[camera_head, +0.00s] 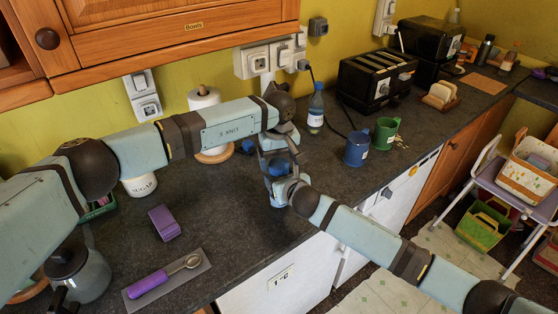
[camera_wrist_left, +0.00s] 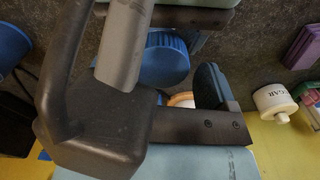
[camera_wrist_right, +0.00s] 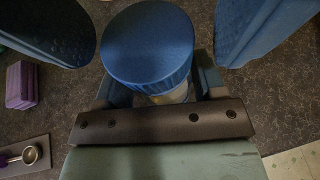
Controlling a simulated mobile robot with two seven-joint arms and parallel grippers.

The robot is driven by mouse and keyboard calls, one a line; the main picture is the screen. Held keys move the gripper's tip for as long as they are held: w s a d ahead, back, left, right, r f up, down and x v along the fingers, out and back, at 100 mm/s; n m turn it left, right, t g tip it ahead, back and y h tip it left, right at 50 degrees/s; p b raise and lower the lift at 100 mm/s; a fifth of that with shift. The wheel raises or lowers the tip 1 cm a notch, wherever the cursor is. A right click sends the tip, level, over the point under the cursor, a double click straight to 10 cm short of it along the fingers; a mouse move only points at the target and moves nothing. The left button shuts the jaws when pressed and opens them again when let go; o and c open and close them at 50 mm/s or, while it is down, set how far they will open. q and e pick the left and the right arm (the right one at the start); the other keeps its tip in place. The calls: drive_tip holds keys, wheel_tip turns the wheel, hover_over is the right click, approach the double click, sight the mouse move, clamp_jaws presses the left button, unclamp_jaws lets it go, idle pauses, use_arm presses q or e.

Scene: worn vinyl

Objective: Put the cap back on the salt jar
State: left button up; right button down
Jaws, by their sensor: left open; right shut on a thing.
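The blue ribbed cap (camera_wrist_right: 148,45) sits on top of the salt jar (camera_wrist_right: 168,95) in the right wrist view. Only a pale strip of the jar shows below it, and I cannot tell whether the cap is fully seated. The cap also shows in the left wrist view (camera_wrist_left: 166,62) and in the head view (camera_head: 278,167). My right gripper (camera_head: 281,190) is shut on the salt jar from the front right. My left gripper (camera_head: 270,148) is open above, its fingers spread to both sides of the cap in the right wrist view, apart from it.
A paper roll (camera_head: 203,98) stands behind my left arm. A water bottle (camera_head: 316,110), a blue mug (camera_head: 356,148) and a green mug (camera_head: 386,133) are to the right. A purple block (camera_head: 164,222), a scoop (camera_head: 160,280) and a sugar jar (camera_head: 140,186) are to the left.

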use_arm(q)
drive_tip(key=shift+r, duration=2.1)
drive_tip(key=shift+r, duration=0.1)
drive_tip(key=shift+c, duration=0.4)
